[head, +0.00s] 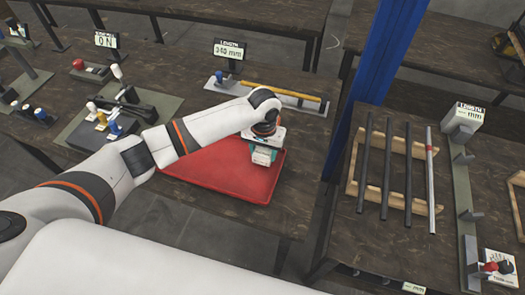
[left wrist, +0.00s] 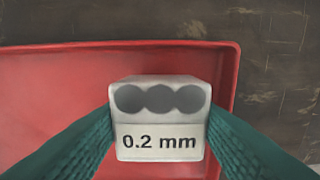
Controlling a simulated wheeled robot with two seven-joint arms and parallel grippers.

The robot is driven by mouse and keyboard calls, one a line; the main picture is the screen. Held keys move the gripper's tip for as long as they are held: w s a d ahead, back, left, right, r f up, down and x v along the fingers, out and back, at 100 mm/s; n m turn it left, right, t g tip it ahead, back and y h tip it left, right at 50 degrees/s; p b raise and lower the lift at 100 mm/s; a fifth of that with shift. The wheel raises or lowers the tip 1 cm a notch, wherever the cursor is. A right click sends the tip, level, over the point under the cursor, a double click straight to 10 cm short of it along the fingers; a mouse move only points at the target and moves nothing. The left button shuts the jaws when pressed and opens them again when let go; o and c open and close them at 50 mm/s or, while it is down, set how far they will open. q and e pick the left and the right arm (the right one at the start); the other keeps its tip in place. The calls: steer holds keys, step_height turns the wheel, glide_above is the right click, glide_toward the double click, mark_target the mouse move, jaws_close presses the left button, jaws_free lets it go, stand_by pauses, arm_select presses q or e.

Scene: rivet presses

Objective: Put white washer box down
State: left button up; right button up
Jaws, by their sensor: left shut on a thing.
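The white washer box (left wrist: 160,118) shows in the left wrist view, with three round wells on top and a "0.2 mm" label on its front. My left gripper (left wrist: 160,135) has its green fingers on either side of the box and is shut on it. In the head view the left gripper (head: 264,153) hangs over the right part of a red tray (head: 215,175), with the box (head: 262,157) partly hidden between the fingers. The red tray also shows beneath the box in the left wrist view (left wrist: 50,90). Whether the box touches the tray floor I cannot tell. The right gripper is out of view.
Behind the tray stands a gauge with a "340 mm" display (head: 229,50) and a yellow rod (head: 280,91). A lever press (head: 125,100) is at the left. A blue post (head: 376,80) rises right of the tray. A wooden rack with rods (head: 390,190) lies further right.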

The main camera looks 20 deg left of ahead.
mark_target(263, 152)
arm_select(q)
steer(key=shift+f, duration=0.35)
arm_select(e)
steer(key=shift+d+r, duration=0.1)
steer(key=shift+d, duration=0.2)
arm_select(q)
steer(key=shift+f, duration=0.1)
steer(key=o, duration=1)
step_height(263, 152, up, 12)
steer(key=b, duration=0.1)
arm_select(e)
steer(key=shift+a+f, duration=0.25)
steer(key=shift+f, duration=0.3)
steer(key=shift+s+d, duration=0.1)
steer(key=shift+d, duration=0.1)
